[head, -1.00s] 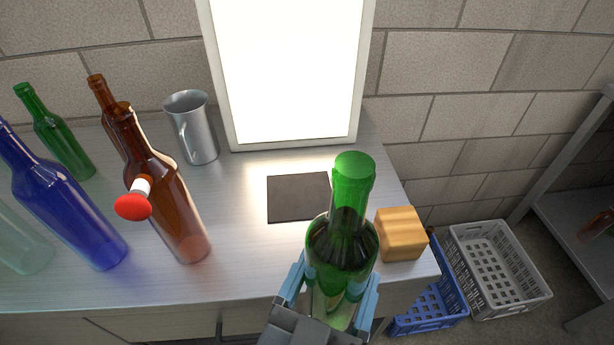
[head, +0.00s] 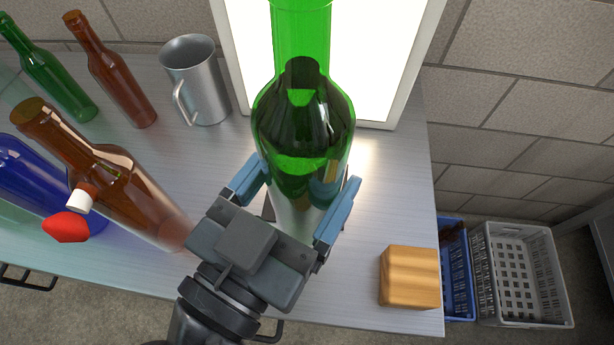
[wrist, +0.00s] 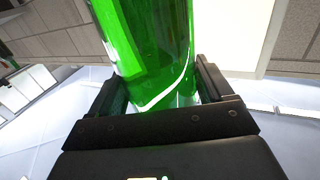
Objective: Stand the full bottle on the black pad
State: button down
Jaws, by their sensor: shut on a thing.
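A green bottle (head: 303,130) with dark liquid up to its neck is upright in my gripper (head: 294,203). The two blue-tipped fingers are shut on its lower body, one on each side. The bottle's top runs out of the head view. In the wrist view, the bottle's green glass (wrist: 148,45) fills the space between the fingers. The black pad (head: 268,210) is almost wholly hidden behind the bottle and gripper; only a dark sliver shows at the left. I cannot tell whether the bottle's base touches anything.
A metal jug (head: 200,85) stands behind. A wooden block (head: 409,277) sits at the front right. A bright panel (head: 390,60) is at the back.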

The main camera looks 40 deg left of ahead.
jog(key=w+a+f+p, duration=0.1)
jog(key=w+a+f, duration=0.4)
jog(key=w+f, duration=0.2)
jog(key=shift+w+a+f, duration=0.3)
jog(key=shift+a+f, duration=0.05)
jog(key=shift+f, duration=0.85)
jog(key=shift+f, duration=0.15)
grip_release()
jog(key=shift+f, duration=0.1)
jog(key=s+d+b, duration=0.2)
jog(key=s, duration=1)
